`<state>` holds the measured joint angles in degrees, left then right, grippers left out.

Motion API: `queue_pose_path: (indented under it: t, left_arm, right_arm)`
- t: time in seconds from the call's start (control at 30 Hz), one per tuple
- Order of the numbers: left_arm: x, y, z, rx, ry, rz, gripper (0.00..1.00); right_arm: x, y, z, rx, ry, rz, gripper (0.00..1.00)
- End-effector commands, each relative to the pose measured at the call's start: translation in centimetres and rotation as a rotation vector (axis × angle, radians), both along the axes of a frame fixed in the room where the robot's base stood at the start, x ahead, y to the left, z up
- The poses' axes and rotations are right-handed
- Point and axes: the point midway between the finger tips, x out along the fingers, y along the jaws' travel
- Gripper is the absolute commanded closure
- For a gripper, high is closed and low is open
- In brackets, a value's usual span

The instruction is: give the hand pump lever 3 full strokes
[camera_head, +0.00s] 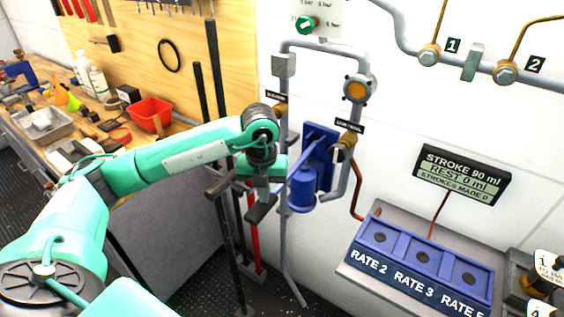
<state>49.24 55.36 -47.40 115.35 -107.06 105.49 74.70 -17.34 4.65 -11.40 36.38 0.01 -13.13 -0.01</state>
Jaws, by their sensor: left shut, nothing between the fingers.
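The blue hand pump (317,178) is mounted on the pipework on the white wall, near the middle of the view. Its blue lever (303,166) slants in front of the pump body, down towards the lower left. My left gripper (262,194) is shut and empty, just left of the lever and pointing down. I cannot tell the exact depth gap between them. The display (462,174) to the right reads stroke 90 ml, rest 0 ml, strokes made 0. My right gripper is not in view.
Grey pipes surround the pump, with an orange-faced gauge (357,88) above it. A blue rack (420,262) labelled by rate stands at the lower right. Long-handled tools (253,233) stand below my left gripper. A cluttered workbench with a red bin (150,114) is at the left.

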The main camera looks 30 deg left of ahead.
Motion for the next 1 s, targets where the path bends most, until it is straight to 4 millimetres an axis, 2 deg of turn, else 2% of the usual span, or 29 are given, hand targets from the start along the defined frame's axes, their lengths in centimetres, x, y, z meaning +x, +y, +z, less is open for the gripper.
queue_pose_path:
  t: [0.07, 0.7, 1.0]
  left_arm:
    - [0.1, 0.0, 1.4, 0.000, -0.003, 0.002, 1.00]
    - [0.1, 0.0, 9.0, 0.000, -0.003, 0.002, 1.00]
    - [0.1, 0.0, 9.2, 0.000, -0.003, 0.001, 1.00]
  right_arm:
    - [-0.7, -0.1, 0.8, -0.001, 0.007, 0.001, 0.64]
    - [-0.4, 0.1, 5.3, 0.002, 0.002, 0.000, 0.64]
    - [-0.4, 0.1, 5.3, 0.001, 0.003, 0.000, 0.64]
